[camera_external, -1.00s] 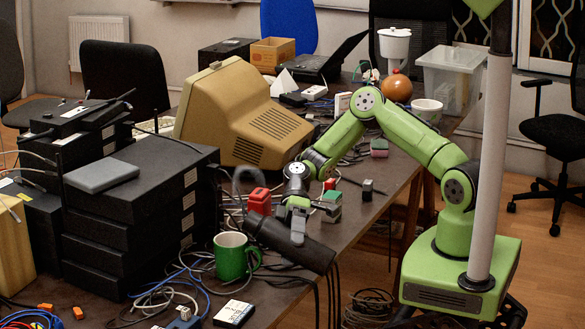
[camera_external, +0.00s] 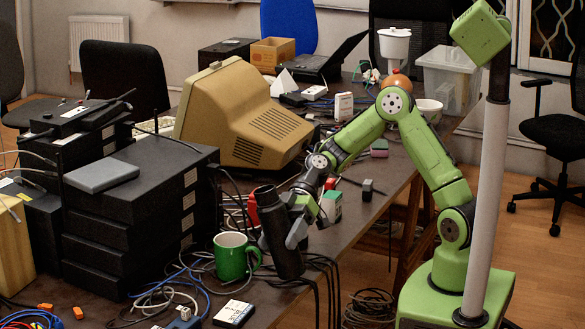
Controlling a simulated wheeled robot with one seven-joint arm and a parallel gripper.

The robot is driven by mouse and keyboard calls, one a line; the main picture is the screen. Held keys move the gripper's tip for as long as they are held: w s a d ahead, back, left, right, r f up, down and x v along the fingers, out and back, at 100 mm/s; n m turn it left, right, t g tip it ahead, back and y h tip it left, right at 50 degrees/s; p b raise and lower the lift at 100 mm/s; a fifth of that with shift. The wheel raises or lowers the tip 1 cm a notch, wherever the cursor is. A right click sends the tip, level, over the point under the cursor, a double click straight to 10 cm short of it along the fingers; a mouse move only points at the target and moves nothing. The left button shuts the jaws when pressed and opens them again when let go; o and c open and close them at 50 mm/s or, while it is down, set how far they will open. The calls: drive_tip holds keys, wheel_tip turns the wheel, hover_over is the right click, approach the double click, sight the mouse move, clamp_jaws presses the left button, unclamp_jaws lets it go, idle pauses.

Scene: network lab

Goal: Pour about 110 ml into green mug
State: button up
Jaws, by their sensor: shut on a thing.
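The green mug (camera_external: 231,262) stands upright on the table, its white inside showing and its handle to the right. My gripper (camera_external: 297,222) is shut on a dark grey cylindrical bottle (camera_external: 277,235), just right of the mug. The bottle is nearly upright with a slight lean, its top toward the upper left. Its lower part is right of the mug's handle; I cannot tell whether it touches the table. The liquid inside the mug or the bottle does not show.
A stack of black boxes (camera_external: 130,215) stands left of the mug. Tangled cables (camera_external: 165,295) and a small white box (camera_external: 234,313) lie in front of it. A beige monitor (camera_external: 235,115) stands behind. A red object (camera_external: 252,208) and a green-and-white block (camera_external: 331,206) are near the bottle.

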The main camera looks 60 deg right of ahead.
sight(277, 211)
drive_tip(key=shift+r+n+t, duration=0.25)
drive_tip(key=shift+n+t, duration=0.15)
drive_tip(key=shift+n+t+y, duration=0.3)
drive_tip(key=shift+n+t, duration=0.2)
drive_tip(key=shift+n, duration=0.2)
drive_tip(key=shift+w+a+r+p, duration=0.15)
drive_tip(key=shift+r+p, duration=0.1)
drive_tip(key=shift+r, duration=1.25)
drive_tip(key=shift+w+d+r+p, duration=0.1)
drive_tip(key=shift+r+p, duration=0.1)
drive_tip(key=shift+r, duration=1.25)
